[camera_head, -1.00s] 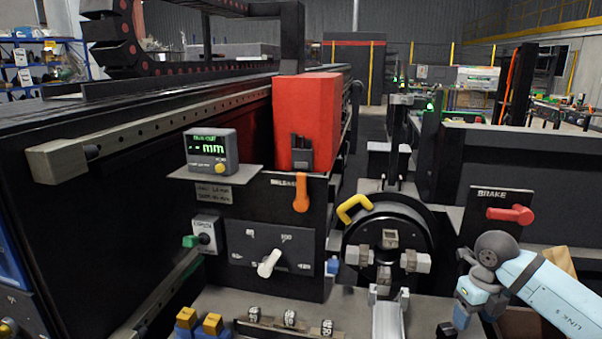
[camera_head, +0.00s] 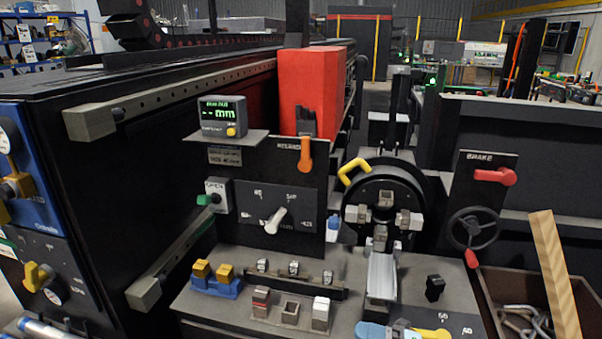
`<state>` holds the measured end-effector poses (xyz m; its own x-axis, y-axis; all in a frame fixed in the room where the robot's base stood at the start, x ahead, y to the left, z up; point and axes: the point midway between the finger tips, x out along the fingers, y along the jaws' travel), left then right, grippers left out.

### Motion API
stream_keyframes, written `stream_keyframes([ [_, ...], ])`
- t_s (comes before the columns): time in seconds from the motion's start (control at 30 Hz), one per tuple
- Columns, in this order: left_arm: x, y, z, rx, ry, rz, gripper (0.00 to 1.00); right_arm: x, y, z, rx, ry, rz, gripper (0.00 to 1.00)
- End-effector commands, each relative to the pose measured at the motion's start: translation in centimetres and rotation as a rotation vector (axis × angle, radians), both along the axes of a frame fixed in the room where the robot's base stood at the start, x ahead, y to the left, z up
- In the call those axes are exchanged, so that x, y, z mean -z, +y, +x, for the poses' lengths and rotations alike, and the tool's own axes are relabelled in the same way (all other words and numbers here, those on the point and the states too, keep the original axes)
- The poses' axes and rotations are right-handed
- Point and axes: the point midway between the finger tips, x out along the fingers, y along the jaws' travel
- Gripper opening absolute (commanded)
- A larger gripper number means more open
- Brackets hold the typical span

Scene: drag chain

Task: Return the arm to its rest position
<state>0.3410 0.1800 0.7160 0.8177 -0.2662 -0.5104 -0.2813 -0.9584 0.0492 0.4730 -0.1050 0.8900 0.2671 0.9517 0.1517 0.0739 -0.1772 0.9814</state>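Neither of my grippers is in view. A light-blue piece with grey parts (camera_head: 385,331) shows at the bottom edge, right of centre. It may be a link of my arm, but too little of it shows to tell. Another pale tube with blue on it (camera_head: 45,329) is cut off at the bottom left corner, and I cannot tell what it is. No gripper touches the panel, the wheel or the levers in view.
A display (camera_head: 222,117) reads "-- mm" on the machine front. Below are an orange release lever (camera_head: 305,155), a white-handled dial (camera_head: 276,221) and a drum with a yellow handle (camera_head: 354,171). A red brake lever (camera_head: 495,176) and a brown bin (camera_head: 515,280) holding metal parts stand right.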

Motion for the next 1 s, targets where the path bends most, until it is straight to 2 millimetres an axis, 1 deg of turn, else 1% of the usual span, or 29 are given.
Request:
stream_keyframes([
  [0.03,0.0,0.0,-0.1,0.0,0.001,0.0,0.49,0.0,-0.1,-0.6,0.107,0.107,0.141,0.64],
  [0.07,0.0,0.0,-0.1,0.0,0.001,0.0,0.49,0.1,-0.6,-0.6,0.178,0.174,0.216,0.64],
  [0.13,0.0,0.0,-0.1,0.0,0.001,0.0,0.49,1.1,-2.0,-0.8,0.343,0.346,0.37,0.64],
  [0.17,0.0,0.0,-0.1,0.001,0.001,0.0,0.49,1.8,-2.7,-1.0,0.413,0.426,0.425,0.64],
  [0.2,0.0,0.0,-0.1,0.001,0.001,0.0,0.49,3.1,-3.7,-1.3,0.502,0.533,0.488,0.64],
  [0.27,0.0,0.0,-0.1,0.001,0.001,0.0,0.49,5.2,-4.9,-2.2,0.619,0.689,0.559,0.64],
  [0.3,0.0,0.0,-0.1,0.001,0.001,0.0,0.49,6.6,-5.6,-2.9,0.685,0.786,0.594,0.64],
  [0.37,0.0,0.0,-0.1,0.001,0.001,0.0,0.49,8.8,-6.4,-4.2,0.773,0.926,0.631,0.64],
  [0.4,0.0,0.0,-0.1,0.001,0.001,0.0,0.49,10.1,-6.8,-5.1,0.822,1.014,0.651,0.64],
  [0.47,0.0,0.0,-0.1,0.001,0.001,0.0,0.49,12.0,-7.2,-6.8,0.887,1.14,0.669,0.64],
  [0.5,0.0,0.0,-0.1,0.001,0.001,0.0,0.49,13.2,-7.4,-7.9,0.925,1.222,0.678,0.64],
  [0.57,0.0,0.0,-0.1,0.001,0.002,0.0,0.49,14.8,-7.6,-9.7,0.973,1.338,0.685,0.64],
  [0.6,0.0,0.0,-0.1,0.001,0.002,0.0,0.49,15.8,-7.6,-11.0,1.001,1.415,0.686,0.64],
  [0.7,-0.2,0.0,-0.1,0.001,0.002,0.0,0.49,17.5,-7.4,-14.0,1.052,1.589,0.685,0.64],
  [0.73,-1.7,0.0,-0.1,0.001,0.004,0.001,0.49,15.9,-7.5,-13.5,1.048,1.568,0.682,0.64],
  [0.87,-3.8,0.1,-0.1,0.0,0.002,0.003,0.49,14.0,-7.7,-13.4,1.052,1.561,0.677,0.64],
  [1.0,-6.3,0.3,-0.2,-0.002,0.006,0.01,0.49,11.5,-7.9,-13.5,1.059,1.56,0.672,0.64],
])
